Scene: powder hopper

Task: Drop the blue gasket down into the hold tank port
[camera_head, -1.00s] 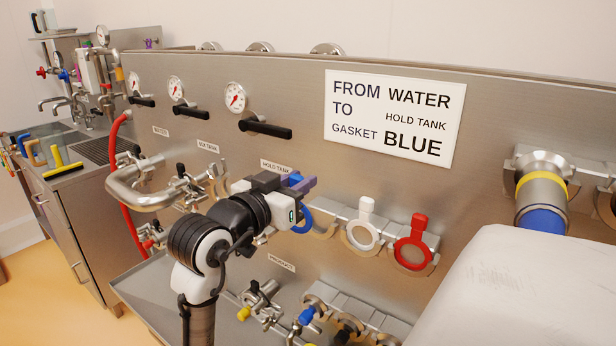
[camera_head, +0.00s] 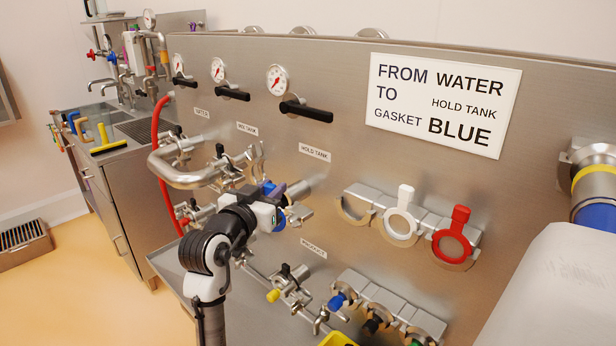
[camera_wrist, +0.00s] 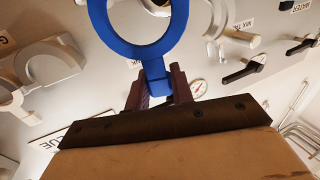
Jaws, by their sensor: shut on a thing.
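My gripper (camera_head: 276,198) is shut on the blue gasket (camera_head: 279,222) in the head view. The wrist view shows the gasket's blue ring (camera_wrist: 112,45), with its tab between my gripper's fingers (camera_wrist: 155,88). A steel pipe stub, the hold tank port (camera_head: 314,184), sticks out below the HOLD TANK label (camera_head: 314,152), just right of and behind my gripper. My gripper partly hides the port's fittings. The gasket appears in front of the panel near this port; I cannot tell whether they touch.
A white gasket (camera_head: 403,197) and a red gasket (camera_head: 461,216) hang on the holder rack to the right. A bent steel pipe (camera_head: 163,178) stands left of my gripper. Valves and colored parts (camera_head: 337,300) lie below. A large white shape fills the lower right.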

